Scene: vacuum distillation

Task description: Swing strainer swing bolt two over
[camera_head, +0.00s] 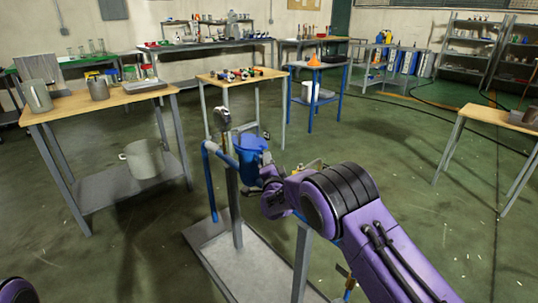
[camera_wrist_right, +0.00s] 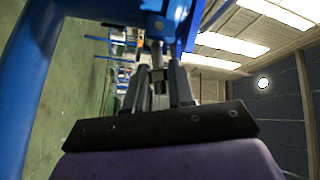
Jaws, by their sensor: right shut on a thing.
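The blue strainer (camera_head: 252,148) stands on a grey post in the middle of the head view, joined to blue piping on its left. My right arm reaches to its right side, and the right gripper (camera_wrist_right: 158,75) is close under blue metal in the wrist view. Its fingers are shut on a small grey metal piece, seemingly the swing bolt (camera_wrist_right: 157,54). The wrist hides most of the bolt and the fingers in the head view. My left gripper is out of view; only a bit of purple arm shows at the lower left.
A round gauge (camera_head: 223,118) rises above the piping. The stand has a grey base plate (camera_head: 225,262). A wooden-topped table (camera_head: 85,101) with metal vessels stands left, a smaller table (camera_head: 243,76) behind. Green floor is open to the right.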

